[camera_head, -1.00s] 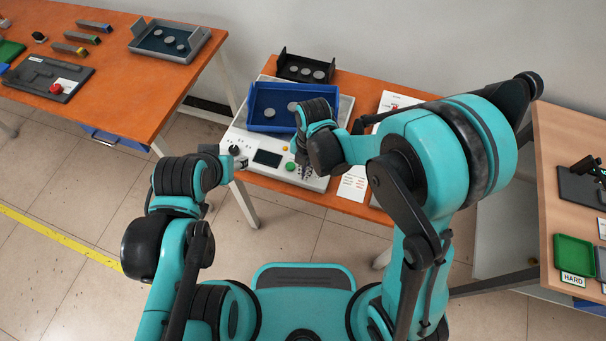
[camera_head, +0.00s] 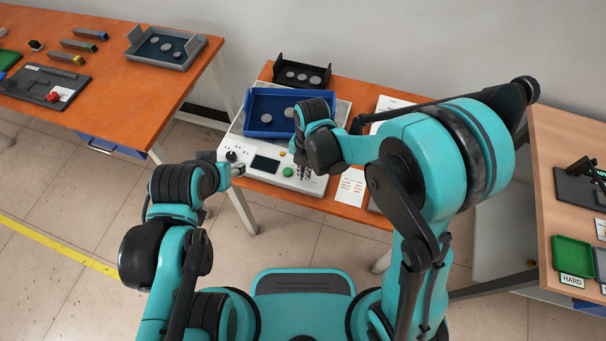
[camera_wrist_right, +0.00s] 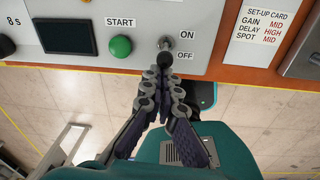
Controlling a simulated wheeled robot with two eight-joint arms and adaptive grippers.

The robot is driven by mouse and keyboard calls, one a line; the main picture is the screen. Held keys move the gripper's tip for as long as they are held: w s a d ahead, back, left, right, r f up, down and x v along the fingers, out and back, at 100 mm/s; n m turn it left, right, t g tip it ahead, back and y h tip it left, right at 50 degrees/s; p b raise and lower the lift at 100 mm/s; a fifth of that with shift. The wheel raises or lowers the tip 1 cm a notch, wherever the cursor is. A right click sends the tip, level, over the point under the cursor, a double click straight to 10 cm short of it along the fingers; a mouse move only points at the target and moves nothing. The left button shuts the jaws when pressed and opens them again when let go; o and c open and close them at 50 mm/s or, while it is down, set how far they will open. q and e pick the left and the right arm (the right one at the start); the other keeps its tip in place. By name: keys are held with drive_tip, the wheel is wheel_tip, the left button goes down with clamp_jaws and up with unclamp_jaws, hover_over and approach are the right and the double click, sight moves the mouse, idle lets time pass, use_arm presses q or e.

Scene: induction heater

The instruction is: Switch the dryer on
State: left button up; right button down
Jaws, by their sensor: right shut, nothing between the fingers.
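The dryer is a white control box (camera_head: 258,178) with a display, a green START button (camera_head: 288,172) and a toggle switch. In the right wrist view the toggle switch (camera_wrist_right: 165,44) sits between the ON label above and the OFF label below; its dark tip points down toward OFF. My right gripper (camera_head: 303,173) is over the box's front right part and hides the switch in the head view. In the wrist view my right gripper (camera_wrist_right: 162,74) is shut and empty, its fingertips just below the switch tip; contact is unclear. My left gripper (camera_head: 238,170) is by the box's left front corner.
A blue tray (camera_head: 262,128) with grey discs sits on the box, and a black tray (camera_head: 318,72) stands behind. A set-up card (camera_head: 350,188) lies right of the box. Other tables stand left (camera_head: 120,110) and right (camera_head: 545,150).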

drive_tip(key=shift+w+d+r, duration=0.15)
drive_tip(key=shift+w+d, duration=0.05)
drive_tip(key=shift+w, duration=0.45)
drive_tip(key=shift+r, duration=0.2)
drive_tip(key=shift+r+p, duration=0.55)
drive_tip(key=shift+r, duration=0.1)
drive_tip(key=shift+s, duration=0.1)
